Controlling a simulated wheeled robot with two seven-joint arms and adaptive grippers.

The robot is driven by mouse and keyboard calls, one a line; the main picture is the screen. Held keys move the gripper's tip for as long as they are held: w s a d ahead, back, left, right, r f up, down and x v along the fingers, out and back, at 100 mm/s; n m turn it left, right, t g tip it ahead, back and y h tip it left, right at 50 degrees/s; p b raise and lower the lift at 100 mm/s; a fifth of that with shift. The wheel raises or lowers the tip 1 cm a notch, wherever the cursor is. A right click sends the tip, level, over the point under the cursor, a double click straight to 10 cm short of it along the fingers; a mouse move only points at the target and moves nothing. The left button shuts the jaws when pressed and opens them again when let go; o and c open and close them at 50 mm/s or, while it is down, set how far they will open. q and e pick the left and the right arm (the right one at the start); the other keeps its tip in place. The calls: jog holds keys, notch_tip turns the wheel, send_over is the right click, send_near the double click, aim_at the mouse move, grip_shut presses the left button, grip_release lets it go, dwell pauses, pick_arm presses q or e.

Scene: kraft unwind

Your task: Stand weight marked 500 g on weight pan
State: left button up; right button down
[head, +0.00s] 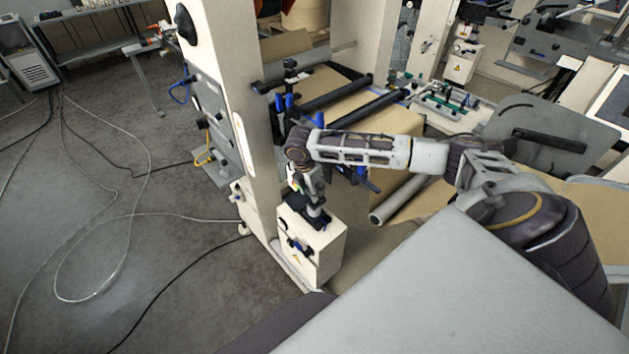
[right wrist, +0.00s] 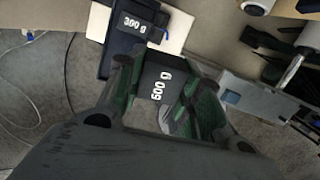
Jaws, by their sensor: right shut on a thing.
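The black weight marked 500 g (right wrist: 160,84) is between the green-padded fingers of my right gripper (right wrist: 165,98) in the right wrist view, and the gripper is shut on it. Its label reads sideways. In the head view my right gripper (head: 314,200) points down over a white cabinet (head: 315,246) beside the tall machine post. The held weight is too small to make out there. My left gripper is not in view.
The tall cream post (head: 228,90) stands close to the left of my right gripper. Black rollers (head: 340,95) and a brown paper web (head: 365,117) lie behind my right arm. Cables (head: 150,190) cross the open grey floor at left.

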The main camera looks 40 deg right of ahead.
jog(key=n, duration=0.2)
jog(key=w+n, duration=0.1)
jog(key=n, duration=0.1)
jog(key=shift+a+t, duration=0.4)
jog(key=n, duration=0.4)
jog(key=shift+w+a+r+n+t+y, duration=0.15)
jog(key=shift+w+a+n+t+y, duration=0.2)
jog(key=shift+a+n+t+y, duration=0.05)
jog(key=shift+w+a+r+n+t+y, duration=0.15)
jog(key=shift+n+y, duration=0.1)
jog(key=shift+n, duration=1.1)
jog(key=shift+w+a+f+n+t+y, duration=0.1)
jog(key=shift+w+n+t+y, duration=0.15)
jog(key=shift+n, duration=1.15)
jog(key=shift+w+a+r+n+t+y, duration=0.1)
jog(key=shift+n+y, duration=0.2)
jog(key=shift+n, duration=1.05)
jog(key=shift+f, duration=0.2)
jog(key=b, duration=0.6)
send_over(298, 202)
jog(key=s, duration=0.1)
jog(key=shift+s+d+f, duration=0.1)
jog(key=shift+f, duration=0.95)
jog(key=shift+s+d+f, duration=0.1)
jog(key=shift+f, duration=0.95)
jog(key=shift+p+x, duration=0.3)
jog(key=shift+x, duration=1.15)
